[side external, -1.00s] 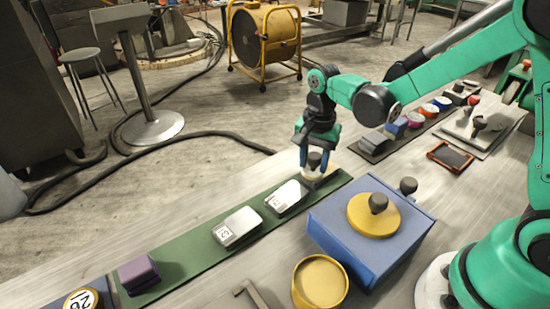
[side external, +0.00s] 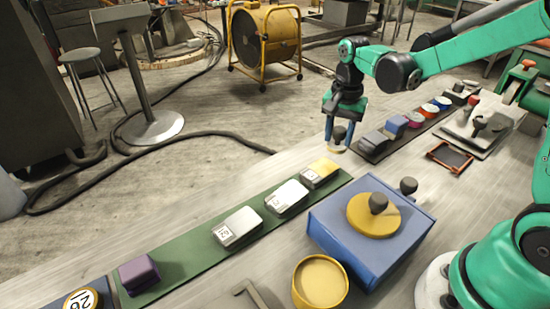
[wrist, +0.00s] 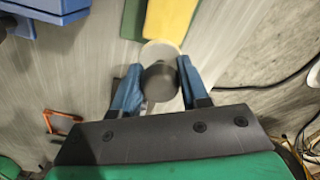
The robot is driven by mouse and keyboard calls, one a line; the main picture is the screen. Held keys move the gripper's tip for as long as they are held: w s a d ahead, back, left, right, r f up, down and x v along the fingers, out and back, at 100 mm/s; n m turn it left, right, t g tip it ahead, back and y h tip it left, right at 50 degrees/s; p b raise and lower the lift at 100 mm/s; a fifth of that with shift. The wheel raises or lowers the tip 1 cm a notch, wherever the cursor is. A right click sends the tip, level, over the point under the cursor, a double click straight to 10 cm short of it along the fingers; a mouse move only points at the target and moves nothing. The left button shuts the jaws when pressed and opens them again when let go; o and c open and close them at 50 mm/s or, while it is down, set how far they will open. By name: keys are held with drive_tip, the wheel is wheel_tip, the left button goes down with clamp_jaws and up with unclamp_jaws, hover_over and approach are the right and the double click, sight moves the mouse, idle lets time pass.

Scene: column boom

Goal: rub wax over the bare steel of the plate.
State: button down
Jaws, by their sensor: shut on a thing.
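My gripper (side external: 341,127) is shut on the dark round knob (wrist: 160,83) of an applicator with a pale disc base (wrist: 160,53). It holds this applicator beyond the far end of the green mat (side external: 190,255). A flat plate (side external: 320,172) with a yellow top and a pale label patch lies at that end of the mat. The plate also shows in the wrist view (wrist: 170,17), close to the disc; whether they overlap there or touch is unclear. Two silvery, labelled plates (side external: 287,197) (side external: 237,228) lie further along the mat. An open round yellow tin (side external: 320,282) stands in front.
A blue box (side external: 340,235) with a yellow knobbed disc (side external: 374,213) on top stands beside the mat. A purple block (side external: 138,273) sits at the mat's near end. A dark strip with several small items (side external: 395,125) lies at the far right.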

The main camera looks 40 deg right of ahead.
drive_tip(key=shift+r, duration=2.45)
